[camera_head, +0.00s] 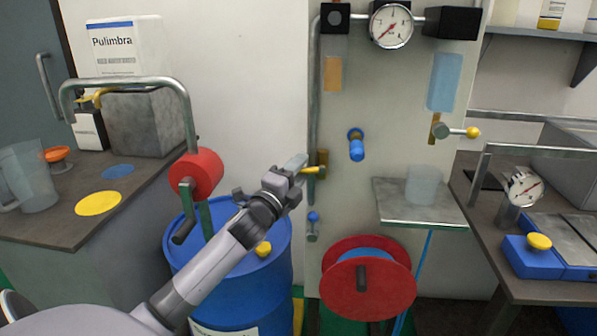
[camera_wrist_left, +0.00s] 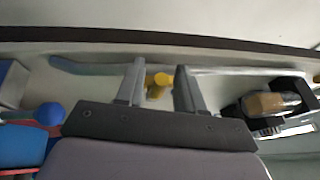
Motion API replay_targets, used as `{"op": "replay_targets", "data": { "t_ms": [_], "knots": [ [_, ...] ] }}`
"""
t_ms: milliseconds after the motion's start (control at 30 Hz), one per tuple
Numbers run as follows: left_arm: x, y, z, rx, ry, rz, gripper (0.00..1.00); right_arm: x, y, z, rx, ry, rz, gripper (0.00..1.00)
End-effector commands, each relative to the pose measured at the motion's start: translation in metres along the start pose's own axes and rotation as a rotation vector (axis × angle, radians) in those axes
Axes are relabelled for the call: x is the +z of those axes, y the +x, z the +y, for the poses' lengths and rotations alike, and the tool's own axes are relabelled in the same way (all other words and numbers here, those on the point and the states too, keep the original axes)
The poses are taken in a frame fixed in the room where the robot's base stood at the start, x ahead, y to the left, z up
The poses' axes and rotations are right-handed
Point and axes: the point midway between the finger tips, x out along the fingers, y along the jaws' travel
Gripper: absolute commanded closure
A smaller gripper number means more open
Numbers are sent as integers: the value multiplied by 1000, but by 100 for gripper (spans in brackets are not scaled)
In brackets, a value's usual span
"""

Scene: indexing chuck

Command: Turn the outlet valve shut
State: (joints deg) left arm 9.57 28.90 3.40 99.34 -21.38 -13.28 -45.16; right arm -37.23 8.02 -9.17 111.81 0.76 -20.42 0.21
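A valve with a brass body (camera_head: 322,160) and a yellow-ended handle (camera_head: 309,170) sits on the pipe at the panel's left edge. A second valve with a grey lever and yellow knob (camera_head: 472,132) is on the panel's right side. No readable label tells which is the outlet valve. My left gripper (camera_head: 296,165) is at the left valve's handle. In the left wrist view, its two fingers are apart, with the yellow handle end (camera_wrist_left: 158,84) between them and gaps on both sides. My right gripper is not in view.
A pressure gauge (camera_head: 391,26) tops the panel, with a blue knob (camera_head: 356,146) below. A red hose reel (camera_head: 368,292) is low in front. A blue drum (camera_head: 262,292) stands under my left arm. A small shelf (camera_head: 420,213) juts out at right.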

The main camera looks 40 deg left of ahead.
Motion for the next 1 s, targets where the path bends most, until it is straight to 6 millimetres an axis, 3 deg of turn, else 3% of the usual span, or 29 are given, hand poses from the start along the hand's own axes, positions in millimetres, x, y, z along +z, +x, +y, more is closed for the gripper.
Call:
{"op": "replay_targets", "data": {
  "t_ms": [367, 800, 1000],
  "knots": [
    [0, -3, 1, 1, 2, 1, 59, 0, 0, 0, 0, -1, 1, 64],
    [0, -55, 2, 3, 1, 1, 59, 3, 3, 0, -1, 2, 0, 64],
    [0, -69, 1, 1, 1, 0, 59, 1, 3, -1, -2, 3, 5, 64]
  ]
}}
